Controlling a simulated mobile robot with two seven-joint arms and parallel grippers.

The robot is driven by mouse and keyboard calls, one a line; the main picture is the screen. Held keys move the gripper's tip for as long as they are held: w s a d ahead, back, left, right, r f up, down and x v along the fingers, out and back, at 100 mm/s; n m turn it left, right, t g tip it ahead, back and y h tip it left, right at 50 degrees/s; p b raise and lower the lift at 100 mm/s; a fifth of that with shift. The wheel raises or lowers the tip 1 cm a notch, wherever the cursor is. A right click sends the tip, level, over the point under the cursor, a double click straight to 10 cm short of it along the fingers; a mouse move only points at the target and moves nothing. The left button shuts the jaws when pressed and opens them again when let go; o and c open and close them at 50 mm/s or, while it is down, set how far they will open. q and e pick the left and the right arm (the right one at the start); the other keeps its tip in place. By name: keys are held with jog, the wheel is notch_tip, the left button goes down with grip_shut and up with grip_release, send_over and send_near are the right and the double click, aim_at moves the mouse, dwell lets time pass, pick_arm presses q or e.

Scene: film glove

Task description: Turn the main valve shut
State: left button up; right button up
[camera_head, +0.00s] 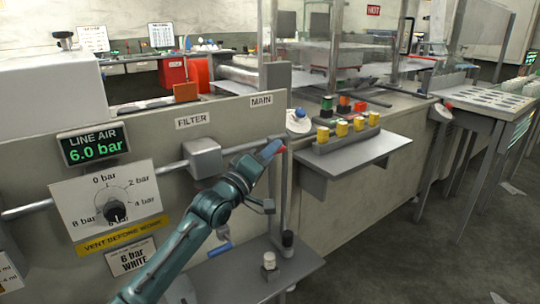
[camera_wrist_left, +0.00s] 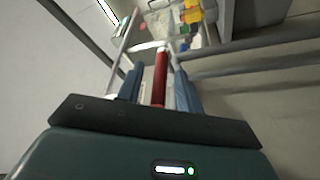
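The main valve's red lever (camera_head: 271,148) shows in the head view at the end of my left arm, below the MAIN sign (camera_head: 261,100). My left gripper (camera_head: 268,152) is at the lever, and its fingers are hard to make out there. In the left wrist view the red lever (camera_wrist_left: 160,78) lies lengthwise between the two blue-grey fingers of the gripper (camera_wrist_left: 160,82). A gap shows on each side, so the gripper looks open around it. The valve body is mostly hidden. My right gripper is not in view.
A pressure gauge display (camera_head: 95,146) reads 6.0 bar. A grey filter block (camera_head: 203,158) sits on the pipe left of my wrist. A dial knob (camera_head: 115,211) is further left. A low grey shelf (camera_head: 285,270) lies below.

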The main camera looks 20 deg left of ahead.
pick_arm(q)
jog(key=shift+w+d, duration=0.1)
jog(key=shift+w, duration=0.1)
jog(key=shift+c, duration=0.2)
grip_shut()
dwell(0.4)
